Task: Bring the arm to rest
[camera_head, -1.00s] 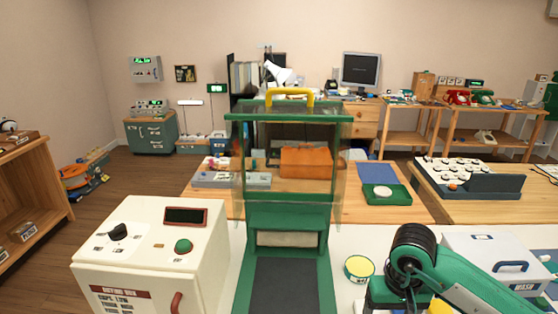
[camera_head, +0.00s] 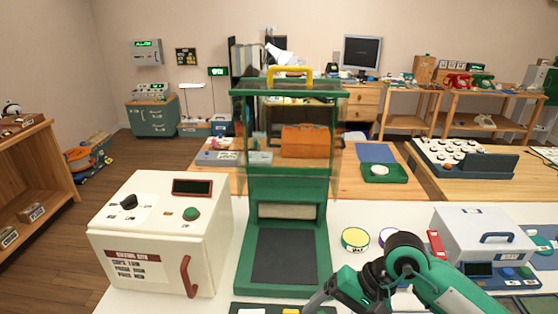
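My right arm (camera_head: 405,262), green with black joints, comes in from the lower right and bends over the front of the white table. Its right gripper (camera_head: 316,302) is a dark grey shape at the bottom edge of the view, near a dark green panel. It is partly cut off by the frame, so I cannot tell whether its fingers are open. My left arm and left gripper are not in view.
A green frame with a clear guard and yellow handle (camera_head: 289,76) stands mid-table. A cream oven-like box (camera_head: 140,225) is at left, a grey lidded case (camera_head: 487,235) at right. A yellow-rimmed tin (camera_head: 355,240) sits behind my arm. The white tabletop (camera_head: 385,212) has a clear strip behind the tin.

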